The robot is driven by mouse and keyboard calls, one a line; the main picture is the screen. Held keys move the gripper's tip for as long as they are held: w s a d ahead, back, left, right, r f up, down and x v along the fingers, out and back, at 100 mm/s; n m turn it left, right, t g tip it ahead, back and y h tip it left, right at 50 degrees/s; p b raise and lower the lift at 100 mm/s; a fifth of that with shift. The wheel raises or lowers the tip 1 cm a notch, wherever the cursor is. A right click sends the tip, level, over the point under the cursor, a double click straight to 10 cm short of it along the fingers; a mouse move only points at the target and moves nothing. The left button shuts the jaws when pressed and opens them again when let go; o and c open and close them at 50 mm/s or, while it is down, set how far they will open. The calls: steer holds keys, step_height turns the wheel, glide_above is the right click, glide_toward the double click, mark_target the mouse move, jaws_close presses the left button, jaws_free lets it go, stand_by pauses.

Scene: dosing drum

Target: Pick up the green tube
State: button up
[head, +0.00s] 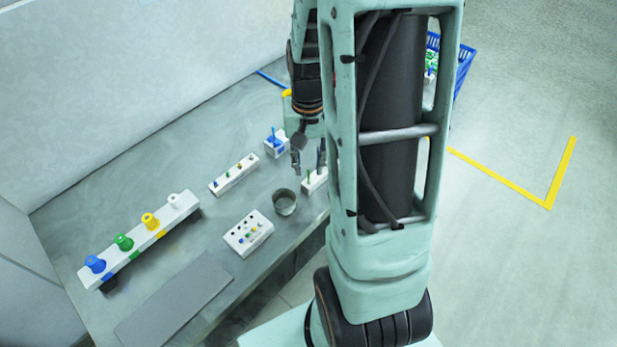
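My gripper (308,159) points down over the right part of the bench, with its two fingers apart. It is just above a small white rack (317,182), partly hidden by my arm. A small green piece (309,175) shows in this rack, below and between the fingers; it may be the green tube, but it is too small to be sure. Another small green top (228,174) stands in the long white rack (222,185) to the left, beside other coloured tops. I see nothing held between the fingers.
A grey cup (284,202) stands close to the left of the small rack. A white block with holes (248,234) and a rail with blue, green, yellow and white cones (150,247) lie further left. A blue basket (464,66) is behind my arm.

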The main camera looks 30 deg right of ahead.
mark_target(309, 170)
steer(key=shift+w+f, duration=0.15)
steer(key=shift+f, duration=2.2)
jaws_close()
